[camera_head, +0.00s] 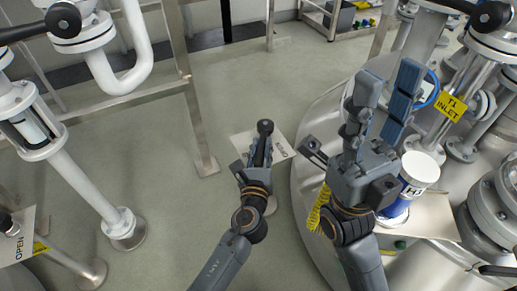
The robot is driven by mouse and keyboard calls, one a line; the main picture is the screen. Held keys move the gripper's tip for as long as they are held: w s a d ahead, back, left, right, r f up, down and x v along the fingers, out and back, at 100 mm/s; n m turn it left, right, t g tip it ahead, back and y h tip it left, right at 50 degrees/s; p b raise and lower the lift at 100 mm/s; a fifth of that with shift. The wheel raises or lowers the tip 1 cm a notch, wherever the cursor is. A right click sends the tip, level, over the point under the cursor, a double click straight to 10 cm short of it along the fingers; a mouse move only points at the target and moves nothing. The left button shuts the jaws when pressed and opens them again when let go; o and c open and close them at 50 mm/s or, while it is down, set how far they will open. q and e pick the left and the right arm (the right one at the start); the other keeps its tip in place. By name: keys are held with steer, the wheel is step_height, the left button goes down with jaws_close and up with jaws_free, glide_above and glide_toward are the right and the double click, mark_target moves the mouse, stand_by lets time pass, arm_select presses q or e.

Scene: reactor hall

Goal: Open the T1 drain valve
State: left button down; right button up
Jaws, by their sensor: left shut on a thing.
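My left gripper (262,150) is in the middle of the head view, shut on a dark lever handle. The handle's round black knob (265,127) shows just past the fingertips. A pale sign plate (281,146) lies behind it, its lettering mostly hidden. The valve body under the handle is hidden by my gripper, so I cannot tell its position. My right gripper (388,82) is open and empty, its blue-padded fingers pointing up the picture over the round steel tank (310,150).
A yellow "T1 INLET" tag (452,106) hangs among pipes on the right. A white-lidded container (419,170) stands close beside my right gripper. White pipes (92,187) and a steel frame (184,75) stand on the left. Bare floor (150,165) lies between.

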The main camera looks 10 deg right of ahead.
arm_select(q)
steer(key=shift+d, duration=0.25)
steer(key=c, duration=1.2)
jaws_free()
steer(key=shift+s, duration=0.1)
steer(key=v, duration=1.2)
steer(key=shift+d+f, duration=0.1)
